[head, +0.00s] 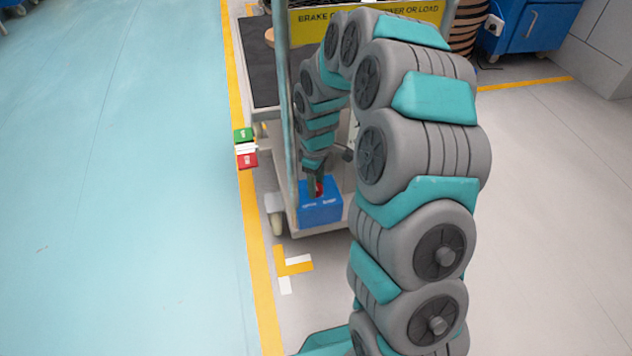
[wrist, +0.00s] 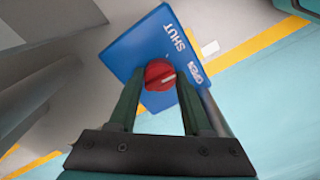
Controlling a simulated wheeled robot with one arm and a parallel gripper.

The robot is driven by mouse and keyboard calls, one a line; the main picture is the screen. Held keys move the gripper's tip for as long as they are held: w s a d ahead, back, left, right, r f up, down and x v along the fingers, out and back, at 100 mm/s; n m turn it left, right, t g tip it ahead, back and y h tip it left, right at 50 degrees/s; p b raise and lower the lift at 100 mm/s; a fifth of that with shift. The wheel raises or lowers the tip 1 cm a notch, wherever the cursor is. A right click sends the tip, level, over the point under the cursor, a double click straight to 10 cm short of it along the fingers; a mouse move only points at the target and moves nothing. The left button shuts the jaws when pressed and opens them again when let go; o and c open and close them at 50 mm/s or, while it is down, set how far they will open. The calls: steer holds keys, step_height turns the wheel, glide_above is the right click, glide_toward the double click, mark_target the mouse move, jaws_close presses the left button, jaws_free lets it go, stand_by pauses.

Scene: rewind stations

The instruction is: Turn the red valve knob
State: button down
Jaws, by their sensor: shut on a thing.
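The red valve knob (wrist: 159,75) sits on a blue box (wrist: 130,45) with white "SHUT" and "OPEN" lettering. A white pointer mark on the knob lies between the two words, nearer the "OPEN" side. My gripper (wrist: 157,88) is shut on the knob, one finger on each side of it. In the head view, the blue box (head: 320,209) is on the low deck of a cart, and my gripper (head: 315,182) reaches down onto the knob (head: 319,186), which is partly hidden by the fingers.
The cart's upright post (head: 287,110) stands close beside my arm, with a yellow sign (head: 310,27) above. A green, white and red block (head: 245,148) lies on the yellow floor line at the left. The blue-green floor on the left is clear.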

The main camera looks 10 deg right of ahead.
steer(key=m, duration=0.5)
stand_by(0.6)
steer(key=shift+c, duration=1.7)
jaws_free()
steer(key=shift+p, duration=0.3)
step_height(320, 180, up, 8)
steer(key=shift+f, duration=0.1)
